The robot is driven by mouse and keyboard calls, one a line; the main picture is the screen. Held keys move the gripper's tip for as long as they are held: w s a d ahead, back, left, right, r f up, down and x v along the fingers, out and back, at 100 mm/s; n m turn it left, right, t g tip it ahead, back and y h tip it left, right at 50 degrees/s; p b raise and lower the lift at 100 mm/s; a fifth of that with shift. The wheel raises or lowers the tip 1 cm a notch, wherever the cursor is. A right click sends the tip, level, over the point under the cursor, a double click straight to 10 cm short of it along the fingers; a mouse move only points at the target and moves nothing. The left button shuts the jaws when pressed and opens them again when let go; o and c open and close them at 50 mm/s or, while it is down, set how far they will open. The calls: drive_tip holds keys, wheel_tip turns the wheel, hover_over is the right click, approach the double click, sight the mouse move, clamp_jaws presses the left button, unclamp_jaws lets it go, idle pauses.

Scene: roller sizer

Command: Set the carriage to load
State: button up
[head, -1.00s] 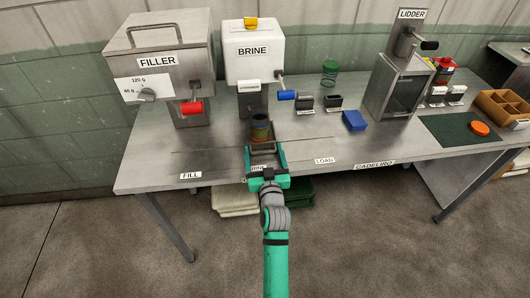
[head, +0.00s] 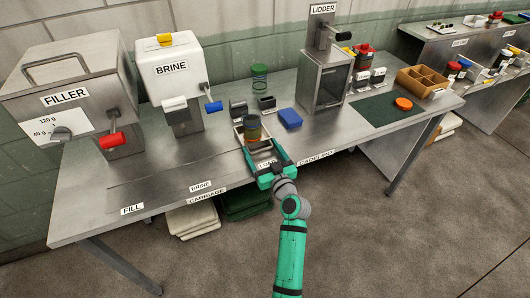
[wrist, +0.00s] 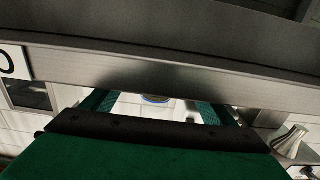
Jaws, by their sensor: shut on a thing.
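The carriage (head: 240,134) is a small grey metal tray on the slotted track along the bench. A jar (head: 251,128) with dark and orange-brown bands stands upright on it. The carriage is at the right part of the track, by the load label (head: 263,165), which my gripper partly covers. My green gripper (head: 266,168) is shut at the carriage's front; the gripped part is hidden in the head view. In the wrist view, a wide grey metal bar crosses above the green fingers (wrist: 155,108), so the hold is not clear there.
The brine machine (head: 170,68) and filler (head: 65,92) stand to the left, the lidder (head: 322,82) to the right. A blue block (head: 290,118) sits just right of the carriage. The bench front between the fill label (head: 132,209) and brine label (head: 201,187) is clear.

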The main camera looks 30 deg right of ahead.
drive_tip(key=shift+d, duration=0.35)
drive_tip(key=o, duration=1.5)
drive_tip(key=shift+d, duration=0.15)
drive_tip(key=shift+s, duration=0.15)
drive_tip(key=s+a, duration=0.2)
drive_tip(key=s, duration=0.8)
drive_tip(key=shift+s, duration=0.2)
drive_tip(key=shift+w+d, duration=0.1)
